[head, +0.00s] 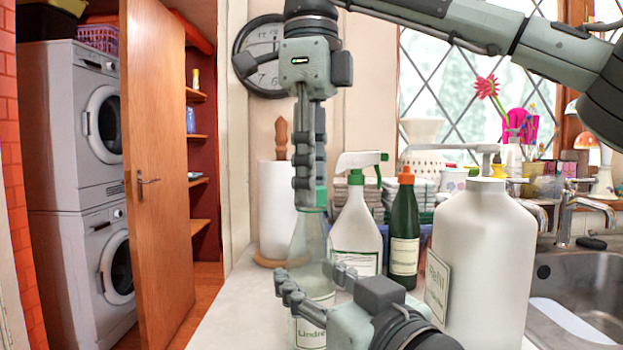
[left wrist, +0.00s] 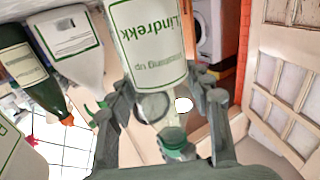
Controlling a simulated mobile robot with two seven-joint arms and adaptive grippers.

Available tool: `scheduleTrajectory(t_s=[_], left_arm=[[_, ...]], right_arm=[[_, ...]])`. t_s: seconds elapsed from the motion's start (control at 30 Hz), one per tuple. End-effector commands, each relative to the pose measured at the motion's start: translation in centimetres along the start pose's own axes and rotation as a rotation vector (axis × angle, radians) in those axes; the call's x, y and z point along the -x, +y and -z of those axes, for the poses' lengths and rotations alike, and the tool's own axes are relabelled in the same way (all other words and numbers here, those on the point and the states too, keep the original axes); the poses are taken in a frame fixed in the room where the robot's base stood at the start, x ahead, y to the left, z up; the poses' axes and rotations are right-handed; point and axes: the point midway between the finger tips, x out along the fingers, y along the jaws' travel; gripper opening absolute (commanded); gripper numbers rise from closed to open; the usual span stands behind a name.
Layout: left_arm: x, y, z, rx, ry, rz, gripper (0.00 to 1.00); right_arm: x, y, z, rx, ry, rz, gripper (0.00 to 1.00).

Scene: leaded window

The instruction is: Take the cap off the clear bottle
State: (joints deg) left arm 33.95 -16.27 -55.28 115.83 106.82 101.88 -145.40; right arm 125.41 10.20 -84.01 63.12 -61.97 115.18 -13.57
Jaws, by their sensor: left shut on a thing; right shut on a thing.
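The clear bottle (head: 311,238) stands upright on the counter, with a green-lettered "Lindrekk" label low on its body. My left gripper (head: 316,283) is shut around its body from the front. In the left wrist view, the bottle (left wrist: 148,45) appears upside down between the fingers. My right gripper (head: 312,190) points straight down from above and is shut on the green cap (head: 321,197) at the top of the neck. The cap also shows in the left wrist view (left wrist: 175,140). Whether it still touches the neck I cannot tell.
A white spray bottle (head: 356,225), a dark green bottle (head: 404,235) and a large white pump bottle (head: 480,255) stand close on the right. A paper towel roll (head: 276,210) stands behind left. The sink (head: 585,290) is far right. The counter's front left is clear.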

Motion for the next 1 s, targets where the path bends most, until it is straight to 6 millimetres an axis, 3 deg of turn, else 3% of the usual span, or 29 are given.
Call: scheduleTrajectory(t_s=[0.6,0.8,1.0], left_arm=[[0.00,-0.01,0.02,0.001,0.000,0.000,0.00],[-0.01,-0.01,0.02,0.001,0.000,0.000,0.00],[-0.01,-0.02,0.02,0.001,0.000,0.000,0.00]], right_arm=[[0.11,0.02,0.05,1.540,0.002,0.001,0.00],[0.13,0.01,0.07,1.831,0.003,0.002,0.00],[0.14,0.00,0.07,1.847,0.002,0.002,0.00]])
